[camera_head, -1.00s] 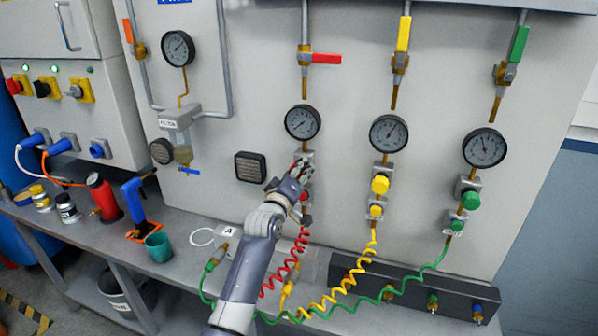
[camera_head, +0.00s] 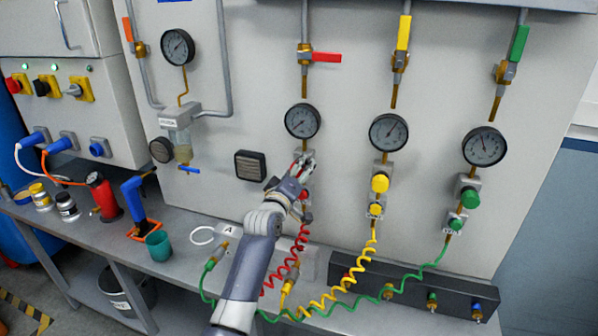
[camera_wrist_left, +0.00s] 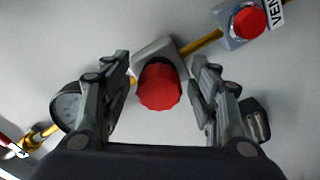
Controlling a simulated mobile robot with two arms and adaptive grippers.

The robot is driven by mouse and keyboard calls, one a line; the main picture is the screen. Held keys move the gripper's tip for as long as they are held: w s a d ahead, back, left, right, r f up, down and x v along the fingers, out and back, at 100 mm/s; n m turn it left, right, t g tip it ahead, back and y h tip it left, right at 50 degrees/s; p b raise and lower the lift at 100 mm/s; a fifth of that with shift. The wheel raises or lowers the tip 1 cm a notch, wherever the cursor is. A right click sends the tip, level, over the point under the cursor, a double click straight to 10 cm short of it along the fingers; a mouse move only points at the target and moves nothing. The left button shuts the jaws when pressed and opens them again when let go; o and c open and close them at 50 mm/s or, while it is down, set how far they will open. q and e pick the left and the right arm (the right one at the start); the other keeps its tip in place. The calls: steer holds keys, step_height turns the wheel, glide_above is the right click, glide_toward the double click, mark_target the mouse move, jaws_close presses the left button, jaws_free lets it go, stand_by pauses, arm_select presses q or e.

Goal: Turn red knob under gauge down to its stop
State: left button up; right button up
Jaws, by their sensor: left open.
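The red knob (camera_wrist_left: 159,87) sits on a grey bracket in the left wrist view, between my open left gripper's fingers (camera_wrist_left: 160,92), with a visible gap on each side. In the head view my left gripper (camera_head: 302,168) is at the red station and mostly hides the knob. The gauge (camera_head: 302,121) above it has a white dial; its needle is too small to read surely. This gauge also shows at the left of the left wrist view (camera_wrist_left: 68,108). My right gripper is in neither view.
A smaller red button (camera_wrist_left: 249,22) with a label sits on the same pipe. A coiled red hose (camera_head: 296,252) hangs below. The yellow knob (camera_head: 380,184) and green knob (camera_head: 469,197) are to the right.

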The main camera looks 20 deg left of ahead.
arm_select(q)
steer(key=shift+s, duration=0.1)
steer(key=s, duration=1.1)
steer(key=shift+s+a, duration=0.2)
steer(key=shift+s, duration=0.2)
